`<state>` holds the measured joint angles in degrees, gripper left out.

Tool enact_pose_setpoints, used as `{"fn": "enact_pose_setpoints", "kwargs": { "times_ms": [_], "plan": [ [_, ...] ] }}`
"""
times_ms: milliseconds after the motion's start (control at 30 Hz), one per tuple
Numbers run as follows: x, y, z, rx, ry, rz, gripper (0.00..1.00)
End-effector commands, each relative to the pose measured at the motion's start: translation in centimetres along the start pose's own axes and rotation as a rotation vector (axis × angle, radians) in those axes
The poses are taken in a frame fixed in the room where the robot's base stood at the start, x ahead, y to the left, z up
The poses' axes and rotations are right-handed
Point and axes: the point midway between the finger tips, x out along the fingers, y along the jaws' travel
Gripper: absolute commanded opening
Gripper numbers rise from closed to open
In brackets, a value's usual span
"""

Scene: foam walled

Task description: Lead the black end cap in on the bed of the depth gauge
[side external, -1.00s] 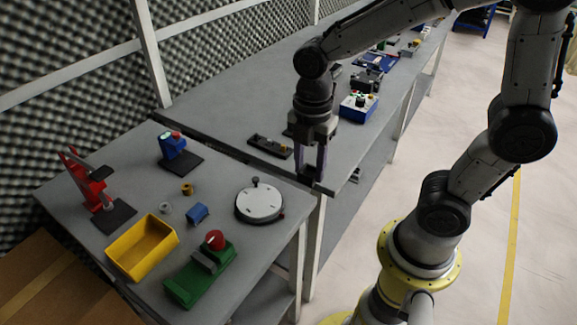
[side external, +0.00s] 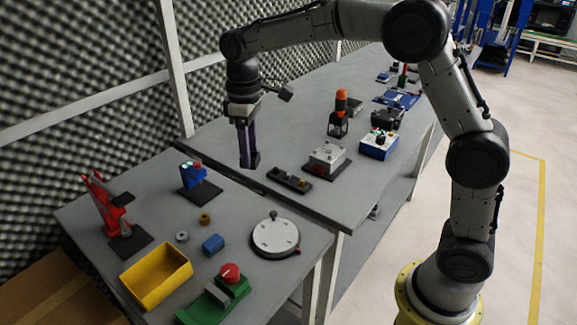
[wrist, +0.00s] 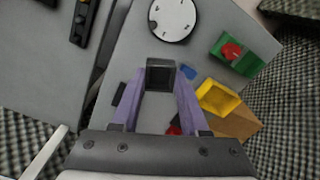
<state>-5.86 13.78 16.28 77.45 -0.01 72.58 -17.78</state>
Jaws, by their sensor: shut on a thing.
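My gripper (side external: 249,162) is shut on the black end cap, a dark square-looking piece. The cap (wrist: 160,76) shows between the purple fingertips in the wrist view. In the side view it is a dark block at the finger ends, hard to tell from the tips. My gripper is in the air near the seam between the two tables. What looks like the depth gauge (side external: 193,174), a blue body with a lit green display, stands on a flat black bed (side external: 203,192), left of and nearer than my gripper. The cap is apart from it.
A red press-like stand (side external: 106,205) is at far left. A yellow bin (side external: 156,274), blue block (side external: 213,244), small rings, white dial (side external: 275,236) and green block with red knob (side external: 215,300) share the near table. A black strip (side external: 289,180) and grey fixture (side external: 327,158) lie right of my gripper.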

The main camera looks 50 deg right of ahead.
Motion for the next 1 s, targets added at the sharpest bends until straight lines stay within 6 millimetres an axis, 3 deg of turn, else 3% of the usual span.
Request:
{"fn": "enact_pose_setpoints", "kwargs": {
  "times_ms": [100,267,500,733,1000],
  "plan": [
    [1.3,1.5,-3.7,0.133,-0.003,-0.001,0.00],
    [3.7,3.3,-7.8,0.284,-0.004,-0.001,0.00],
    [9.7,5.6,-12.6,0.408,-0.004,0.000,0.00],
    [15.3,6.3,-13.5,0.413,-0.001,0.000,0.00],
    [16.8,6.4,-13.2,0.414,0.002,0.000,0.00]
  ]
}}
